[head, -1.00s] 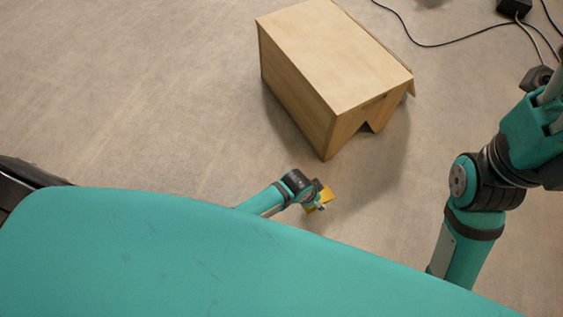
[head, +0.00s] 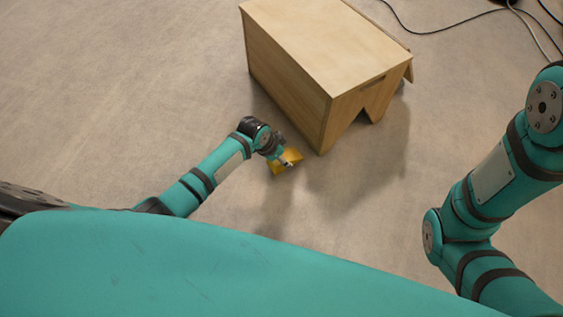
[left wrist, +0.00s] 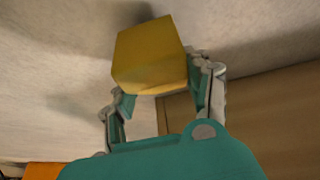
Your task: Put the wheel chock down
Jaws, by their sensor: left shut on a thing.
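The wheel chock (head: 285,162) is a small yellow-orange block, seen in the head view just left of the wooden box's near corner. My left gripper (head: 284,157) is shut on it. In the left wrist view the chock (left wrist: 151,56) sits between the fingertips of the left gripper (left wrist: 160,88) and hides part of them. A dark shadow shows on the floor beyond the chock, but I cannot tell whether it touches the floor. My right arm shows at the right of the head view; its gripper is outside the frame.
A wooden box (head: 322,48) with a notched end stands on the floor close to the left gripper; its side also shows in the left wrist view (left wrist: 265,110). Black cables (head: 440,44) lie at the top right. The floor left of the box is clear.

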